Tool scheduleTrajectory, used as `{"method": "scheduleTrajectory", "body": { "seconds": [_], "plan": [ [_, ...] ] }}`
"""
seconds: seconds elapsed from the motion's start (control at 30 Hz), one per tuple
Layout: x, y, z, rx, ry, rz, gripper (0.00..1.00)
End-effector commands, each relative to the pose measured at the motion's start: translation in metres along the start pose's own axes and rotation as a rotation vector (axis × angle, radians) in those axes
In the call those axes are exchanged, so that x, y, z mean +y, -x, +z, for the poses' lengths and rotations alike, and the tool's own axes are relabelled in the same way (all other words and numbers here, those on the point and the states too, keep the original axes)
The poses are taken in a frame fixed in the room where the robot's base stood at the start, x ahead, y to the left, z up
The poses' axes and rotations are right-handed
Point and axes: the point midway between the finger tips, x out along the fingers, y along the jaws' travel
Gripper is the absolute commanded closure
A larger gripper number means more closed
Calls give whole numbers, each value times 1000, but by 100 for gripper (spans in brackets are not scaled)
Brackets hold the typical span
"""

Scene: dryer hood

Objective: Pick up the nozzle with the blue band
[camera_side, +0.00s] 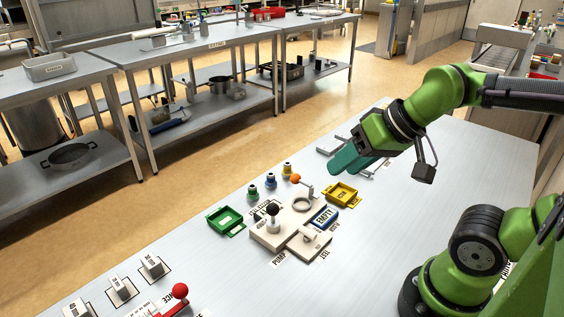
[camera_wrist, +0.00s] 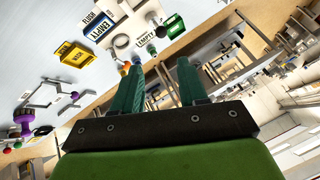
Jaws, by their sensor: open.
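Three small dark nozzles stand in a slanting row on the table, left of the orange ball. The middle one looks to be the nozzle with the blue band (camera_side: 270,181); it also shows small in the wrist view (camera_wrist: 136,59). The nozzle nearest the camera has a green band (camera_side: 253,193), and the far one looks yellow (camera_side: 287,169). My gripper (camera_side: 346,164) is open and empty, above the table to the right of and beyond the row. Its teal fingers (camera_wrist: 160,85) stand apart in the wrist view, with nothing between them.
A pale fixture (camera_side: 290,228) with a black knob, ring and orange-ball lever (camera_side: 295,179) stands beside the nozzles. A green tray (camera_side: 226,221) and yellow tray (camera_side: 342,194) flank it. A red-knobbed lever (camera_side: 180,291) is at front left. The table right of the fixture is clear.

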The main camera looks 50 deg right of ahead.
Motion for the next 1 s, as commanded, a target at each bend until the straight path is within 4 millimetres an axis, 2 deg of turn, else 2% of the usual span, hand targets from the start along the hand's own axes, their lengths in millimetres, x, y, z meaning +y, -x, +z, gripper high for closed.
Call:
{"method": "scheduleTrajectory", "body": {
  "seconds": [0.1,0.3,0.57,0.7,0.77,0.87,1.0],
  "plan": [
    [0,0,0,0,0,0,57],
    [0,0,0,0,0,0,31],
    [1,0,0,1,-3,2,31],
    [12,-14,-3,-44,-43,49,31],
    [17,-23,-11,-71,-65,79,31],
    [26,-42,-34,-117,-73,129,31],
    [42,-76,-74,-180,-11,172,31]
  ]
}}
